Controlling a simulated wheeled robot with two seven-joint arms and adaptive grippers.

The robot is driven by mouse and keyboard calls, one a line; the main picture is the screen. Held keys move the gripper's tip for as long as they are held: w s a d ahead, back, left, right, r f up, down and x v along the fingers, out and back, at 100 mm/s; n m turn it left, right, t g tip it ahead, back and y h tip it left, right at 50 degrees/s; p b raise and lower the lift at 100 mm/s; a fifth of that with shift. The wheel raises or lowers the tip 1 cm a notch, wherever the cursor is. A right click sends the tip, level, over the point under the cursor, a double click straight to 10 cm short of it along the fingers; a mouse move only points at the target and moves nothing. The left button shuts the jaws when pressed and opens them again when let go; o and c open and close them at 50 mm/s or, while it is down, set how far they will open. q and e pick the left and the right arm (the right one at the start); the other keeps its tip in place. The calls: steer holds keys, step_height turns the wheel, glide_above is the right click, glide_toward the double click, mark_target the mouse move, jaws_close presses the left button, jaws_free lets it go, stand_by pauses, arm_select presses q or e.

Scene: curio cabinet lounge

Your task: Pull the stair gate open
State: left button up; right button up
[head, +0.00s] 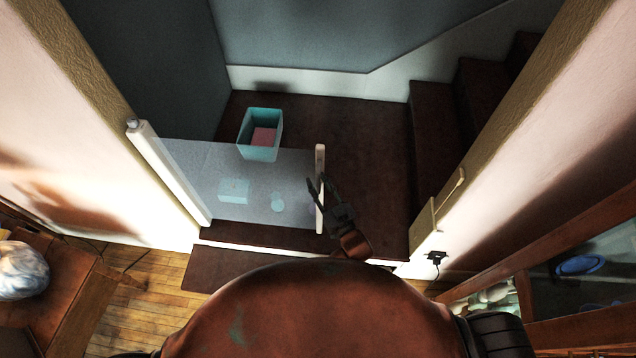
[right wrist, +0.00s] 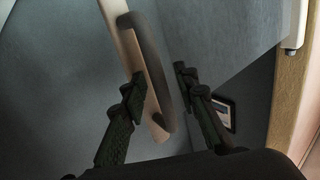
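The stair gate (head: 245,178) is a translucent pale panel. It runs from a white post (head: 168,172) on the left side of the doorway to a cream end bar (head: 320,188). The end bar stands apart from the right door frame in the picture. My right gripper (head: 318,190) is at this end bar. In the right wrist view, a dark curved handle (right wrist: 156,70) on the end bar (right wrist: 126,45) lies between my two fingers (right wrist: 160,86). The fingers are apart, with a gap beside the handle. Contact is unclear. My left gripper is out of view.
Behind the gate are a teal bin (head: 260,150) and dark stairs (head: 440,120). A light fitting (head: 448,198) is on the right door frame. A wooden table (head: 45,305) stands at lower left and a cabinet (head: 570,275) at right. A dark mat (head: 225,270) lies before the threshold.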

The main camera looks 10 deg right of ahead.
steer(key=shift+s+d, duration=0.1)
steer(key=shift+s, duration=0.1)
steer(key=v, duration=1.1)
steer(key=shift+s, duration=0.25)
steer(key=shift+d, duration=0.15)
